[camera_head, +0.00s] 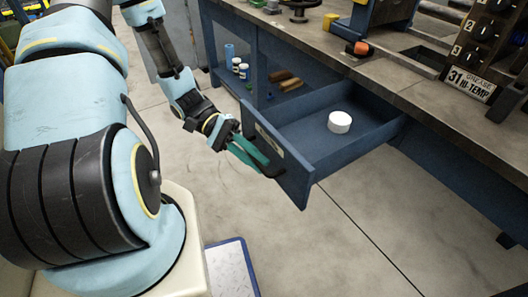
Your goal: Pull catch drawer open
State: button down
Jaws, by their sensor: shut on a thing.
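The catch drawer (276,156) is a blue drawer under the workbench, and it stands pulled well out from the bench. A round white tub or roll (339,122) stands inside it on the drawer floor. My gripper (262,164) is at the outer face of the drawer front, with its green fingers shut on the dark handle there. The fingertips and most of the handle are partly hidden by the fingers and the viewing angle.
The workbench (400,83) runs along the right, with an orange and black item (359,48) on top. Small jars (242,71) and brown rolls (283,80) sit on the open shelf. A blue-edged mat (230,268) lies on the floor. The concrete floor (300,240) before the drawer is clear.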

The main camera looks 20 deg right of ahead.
dwell(0.3)
jog(key=c, duration=0.9)
grip_release()
jog(key=v, duration=1.1)
